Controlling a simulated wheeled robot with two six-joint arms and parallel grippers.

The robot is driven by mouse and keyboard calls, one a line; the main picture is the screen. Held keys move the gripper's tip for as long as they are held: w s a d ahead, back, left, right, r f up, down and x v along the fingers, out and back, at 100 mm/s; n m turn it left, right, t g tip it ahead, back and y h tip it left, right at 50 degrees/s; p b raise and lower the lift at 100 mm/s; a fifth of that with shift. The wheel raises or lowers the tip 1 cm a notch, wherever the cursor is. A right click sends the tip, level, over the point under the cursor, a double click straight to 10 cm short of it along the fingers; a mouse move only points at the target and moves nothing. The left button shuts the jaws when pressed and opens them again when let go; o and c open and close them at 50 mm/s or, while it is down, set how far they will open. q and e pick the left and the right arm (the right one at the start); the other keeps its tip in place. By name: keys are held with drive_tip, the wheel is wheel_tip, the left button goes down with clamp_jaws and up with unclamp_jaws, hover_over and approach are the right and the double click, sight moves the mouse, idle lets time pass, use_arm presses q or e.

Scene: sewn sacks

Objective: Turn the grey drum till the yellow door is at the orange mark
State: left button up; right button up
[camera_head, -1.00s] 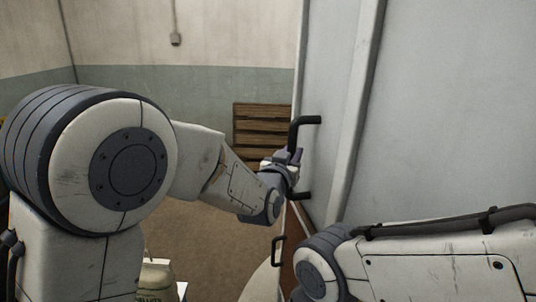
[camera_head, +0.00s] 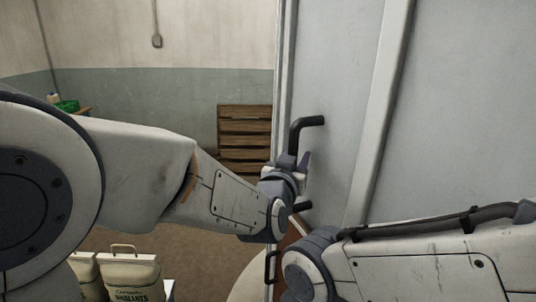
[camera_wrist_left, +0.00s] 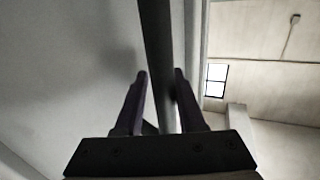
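The grey drum (camera_head: 334,80) fills the right side of the head view as a tall pale wall with upright ribs. A black bracket handle (camera_head: 308,122) stands out from it, and its middle is hidden behind my left gripper (camera_head: 294,161). In the left wrist view, the dark handle bar (camera_wrist_left: 156,35) runs between the two fingers (camera_wrist_left: 160,74), whose tips lie close along both sides of it. I see neither the yellow door nor the orange mark.
A slatted wooden pallet (camera_head: 244,140) leans on the back wall. A green item (camera_head: 67,106) rests on a surface at the far left. Brown floor (camera_head: 205,250) lies open between.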

use_arm(q)
drive_tip(key=shift+o, duration=0.9)
drive_tip(key=shift+d, duration=0.15)
drive_tip(key=b+v, duration=0.3)
drive_tip(key=v, duration=0.7)
drive_tip(key=shift+s+a, duration=0.25)
drive_tip(key=shift+a, duration=0.15)
